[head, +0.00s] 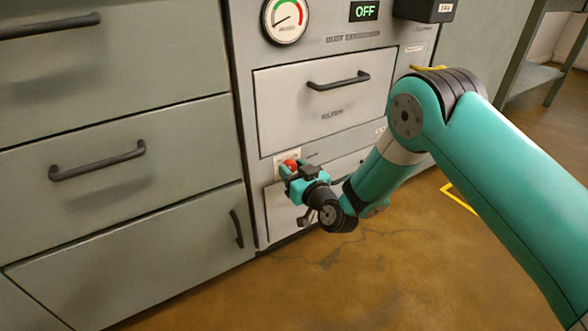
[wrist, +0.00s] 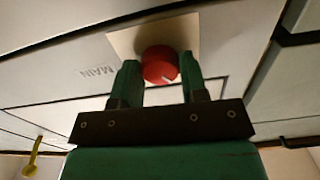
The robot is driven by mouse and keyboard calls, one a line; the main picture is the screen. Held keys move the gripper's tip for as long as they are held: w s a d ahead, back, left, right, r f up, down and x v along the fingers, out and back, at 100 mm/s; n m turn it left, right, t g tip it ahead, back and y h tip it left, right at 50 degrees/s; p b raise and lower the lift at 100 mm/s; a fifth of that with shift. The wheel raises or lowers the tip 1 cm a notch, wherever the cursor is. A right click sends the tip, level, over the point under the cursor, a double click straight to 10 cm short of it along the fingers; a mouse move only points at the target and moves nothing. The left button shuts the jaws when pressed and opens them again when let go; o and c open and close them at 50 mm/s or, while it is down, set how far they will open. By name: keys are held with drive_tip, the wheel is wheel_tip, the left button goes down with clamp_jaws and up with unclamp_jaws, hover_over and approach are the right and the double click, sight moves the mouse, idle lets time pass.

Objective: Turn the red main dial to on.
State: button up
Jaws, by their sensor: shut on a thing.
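The red main dial (head: 291,164) sits on a pale square plate low on the front of the grey cabinet. In the wrist view the red dial (wrist: 160,64) is between my two fingers, with a small white mark on its lower right edge. The word MAIN shows upside down on the panel beside it. My gripper (head: 290,172) is shut on the dial; it also shows in the wrist view (wrist: 158,78). The display (head: 365,11) at the top of the cabinet reads OFF. In the head view my gripper partly hides the dial.
A round gauge (head: 285,20) is left of the display. A drawer with a dark handle (head: 338,81) is above the dial. Grey-green drawers (head: 110,155) stand to the left. The brown floor (head: 330,285) in front is clear. A yellow handle (wrist: 32,158) shows in the wrist view.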

drive_tip(key=m+p, duration=0.1)
drive_tip(key=m, duration=0.2)
drive_tip(key=shift+r+m, duration=0.1)
drive_tip(key=shift+m, duration=0.2)
drive_tip(key=m+p, duration=0.2)
drive_tip(key=m, duration=0.2)
drive_tip(key=shift+d+m+p, duration=0.1)
drive_tip(key=shift+m+p, duration=0.2)
drive_tip(key=m+p, duration=0.2)
drive_tip(key=m, duration=0.1)
drive_tip(key=shift+w+m, duration=0.1)
drive_tip(key=shift+m, duration=0.2)
drive_tip(key=shift+m+p, duration=0.8)
drive_tip(key=shift+m, duration=1)
drive_tip(key=o, duration=0.9)
drive_tip(key=shift+o, duration=0.2)
